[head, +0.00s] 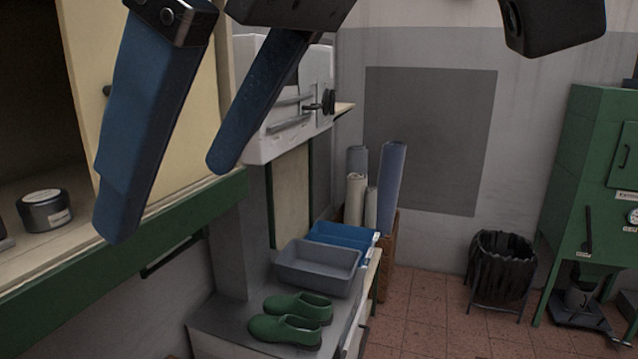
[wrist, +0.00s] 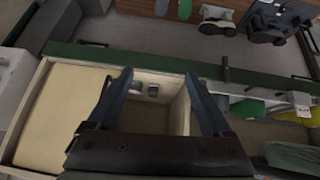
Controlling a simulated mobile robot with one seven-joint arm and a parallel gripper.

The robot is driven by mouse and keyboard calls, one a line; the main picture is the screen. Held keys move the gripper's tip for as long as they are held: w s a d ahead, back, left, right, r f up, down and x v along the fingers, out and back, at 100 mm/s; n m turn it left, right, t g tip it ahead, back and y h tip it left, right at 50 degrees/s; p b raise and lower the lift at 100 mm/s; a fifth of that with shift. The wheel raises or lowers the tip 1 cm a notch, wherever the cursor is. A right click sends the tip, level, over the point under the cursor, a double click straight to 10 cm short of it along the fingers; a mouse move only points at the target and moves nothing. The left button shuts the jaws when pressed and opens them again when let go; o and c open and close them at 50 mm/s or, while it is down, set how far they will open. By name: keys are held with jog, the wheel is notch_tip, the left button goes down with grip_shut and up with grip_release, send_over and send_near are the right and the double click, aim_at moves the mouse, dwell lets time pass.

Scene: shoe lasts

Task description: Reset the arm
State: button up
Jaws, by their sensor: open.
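My gripper (head: 170,195) hangs large at the upper left of the head view, its two long blue fingers spread wide apart with nothing between them. In the wrist view my gripper (wrist: 158,76) is also open and empty. There its fingers reach over a cream cabinet (wrist: 62,116) with an open compartment. Two small grey items (wrist: 153,89) lie in that compartment, seen between the fingers. The arm behind the gripper is mostly outside the head view.
A dark round tin (head: 45,211) sits on the cabinet shelf at left. Green shoes (head: 286,331), a grey bin (head: 318,270) and a blue box (head: 343,236) stand on a low bench. Rolls (head: 391,185), a black waste bin (head: 501,270) and a green machine (head: 590,150) stand beyond.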

jog(key=w+a+f+t+y+b, duration=0.3)
jog(key=w+a+t+y+b, duration=0.3)
jog(key=w+a+t+b, duration=0.15)
jog(key=s+d+f+m+t+h+b, duration=0.2)
jog(key=d+f+m+t+h+b, duration=0.1)
jog(key=d+m+t+h, duration=0.3)
jog(key=s+d+f+m+t+h+b, duration=0.2)
jog(key=d+f+m+t+h+b, duration=0.2)
jog(key=t, duration=0.7)
jog(key=d+m+h+b, duration=0.2)
jog(key=d+m, duration=0.1)
jog(key=m, duration=0.1)
jog(key=shift+s+d+f+h, duration=0.2)
jog(key=shift+d+f+h, duration=0.05)
jog(key=shift+f+h, duration=0.05)
jog(key=shift+d, duration=0.1)
